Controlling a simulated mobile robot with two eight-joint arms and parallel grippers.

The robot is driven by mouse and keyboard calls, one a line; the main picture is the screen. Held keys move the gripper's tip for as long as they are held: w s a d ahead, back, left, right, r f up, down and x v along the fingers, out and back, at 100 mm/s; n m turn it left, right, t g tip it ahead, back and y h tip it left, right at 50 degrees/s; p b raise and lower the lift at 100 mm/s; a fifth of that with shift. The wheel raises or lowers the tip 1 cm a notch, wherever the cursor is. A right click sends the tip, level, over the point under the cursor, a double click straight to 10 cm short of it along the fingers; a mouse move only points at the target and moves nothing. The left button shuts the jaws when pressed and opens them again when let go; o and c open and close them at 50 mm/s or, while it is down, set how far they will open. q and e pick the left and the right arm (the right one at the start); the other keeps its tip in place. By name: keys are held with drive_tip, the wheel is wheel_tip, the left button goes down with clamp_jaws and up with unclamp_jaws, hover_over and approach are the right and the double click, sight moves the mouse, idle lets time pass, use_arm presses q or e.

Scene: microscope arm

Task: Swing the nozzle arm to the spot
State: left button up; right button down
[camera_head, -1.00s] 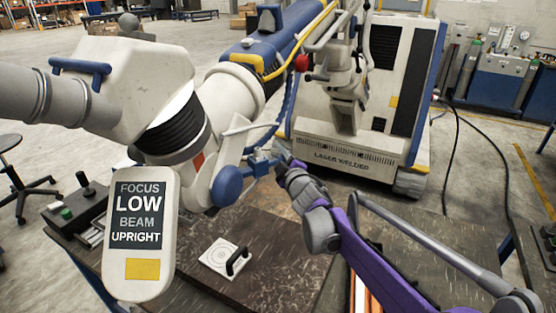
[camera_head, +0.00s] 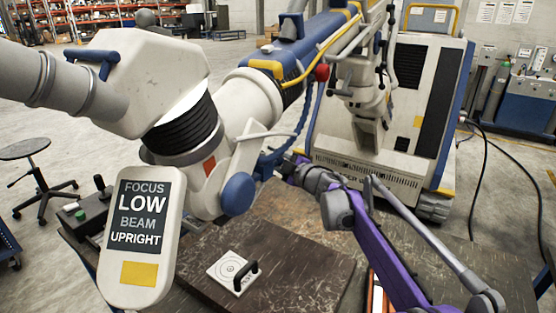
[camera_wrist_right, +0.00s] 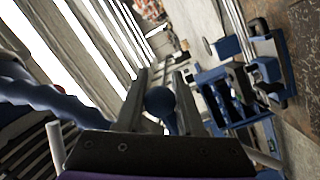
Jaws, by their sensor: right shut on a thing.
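The nozzle arm (camera_head: 262,98) is a thick white and blue jointed arm. It reaches down over the table, with a blue round joint cap (camera_head: 238,194) at its lower end. A sign on it (camera_head: 139,240) reads "FOCUS LOW BEAM UPRIGHT". The spot is a white square plate with target rings (camera_head: 227,264) and a black handle, on the table below and right of the sign. My right gripper (camera_head: 286,168) is beside the lower arm. In the right wrist view its fingers (camera_wrist_right: 160,98) close around a blue round knob (camera_wrist_right: 160,103). My left gripper is out of view.
The dark worktable (camera_head: 300,262) has bare room around the plate. A large white laser welder cabinet (camera_head: 400,130) stands behind. A black stool (camera_head: 40,172) is at the left. A control box with buttons (camera_head: 88,212) is left of the sign. Cables lie on the floor at the right.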

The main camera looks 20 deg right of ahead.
drive_tip(key=shift+w+a+n+g+y, duration=0.3)
drive_tip(key=shift+w+a+n+y, duration=0.1)
drive_tip(key=shift+a+y, duration=0.1)
idle(0.3)
drive_tip(key=c, duration=0.5)
unclamp_jaws()
drive_tip(key=shift+s, duration=0.1)
drive_tip(key=v, duration=1)
drive_tip(key=shift+s+d, duration=0.2)
drive_tip(key=shift+s, duration=0.05)
